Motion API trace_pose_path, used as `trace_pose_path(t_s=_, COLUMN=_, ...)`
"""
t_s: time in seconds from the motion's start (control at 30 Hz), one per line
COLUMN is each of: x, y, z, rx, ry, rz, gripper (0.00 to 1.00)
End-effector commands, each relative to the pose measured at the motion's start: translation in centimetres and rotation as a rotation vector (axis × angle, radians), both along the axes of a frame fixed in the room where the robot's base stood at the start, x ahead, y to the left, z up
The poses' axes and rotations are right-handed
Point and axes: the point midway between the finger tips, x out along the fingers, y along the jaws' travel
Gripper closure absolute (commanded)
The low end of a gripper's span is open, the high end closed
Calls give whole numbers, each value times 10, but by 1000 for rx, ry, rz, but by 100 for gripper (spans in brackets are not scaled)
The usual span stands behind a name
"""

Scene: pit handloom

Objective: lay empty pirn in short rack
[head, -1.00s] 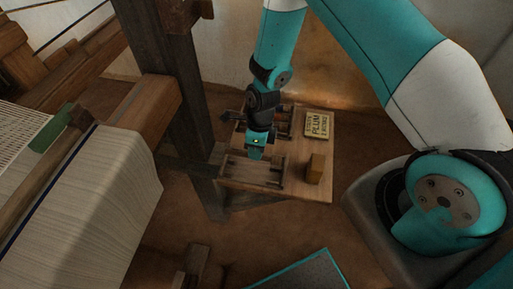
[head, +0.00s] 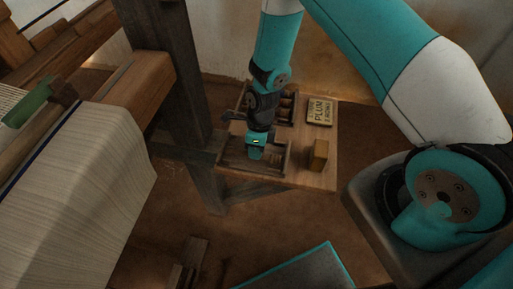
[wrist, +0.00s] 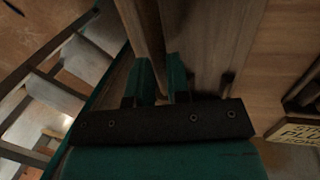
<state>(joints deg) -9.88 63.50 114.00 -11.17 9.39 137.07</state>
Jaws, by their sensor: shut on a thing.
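My gripper (head: 256,156) points down over the short rack (head: 288,158), a shallow open wooden frame on the near part of a small wooden stand. In the wrist view my gripper (wrist: 161,82) has its two green fingers close together around a slim brown wooden pirn (wrist: 148,28). The pirn runs up the picture from between the fingers, and its lower end is hidden by my gripper. In the head view the pirn is too dark and small to make out. I cannot tell whether it touches the rack floor.
A second rack (head: 268,95) with several dark rolls stands behind. A thick loom post (head: 172,70) rises close on the left. The stand between sign and block is bare.

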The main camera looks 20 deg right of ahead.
Motion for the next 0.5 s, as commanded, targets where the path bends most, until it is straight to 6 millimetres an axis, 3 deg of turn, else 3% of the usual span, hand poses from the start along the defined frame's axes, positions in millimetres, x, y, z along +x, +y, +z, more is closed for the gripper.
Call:
trace_pose_path(t_s=0.17, x=0, y=0, z=0, rx=0, ry=0, rz=0, gripper=100)
trace_pose_path(t_s=0.2, x=0, y=0, z=0, rx=0, ry=0, rz=0, gripper=78)
trace_pose_path(t_s=0.3, x=0, y=0, z=0, rx=0, ry=0, rz=0, gripper=56)
trace_pose_path(t_s=0.5, x=0, y=0, z=0, rx=0, ry=0, rz=0, gripper=53)
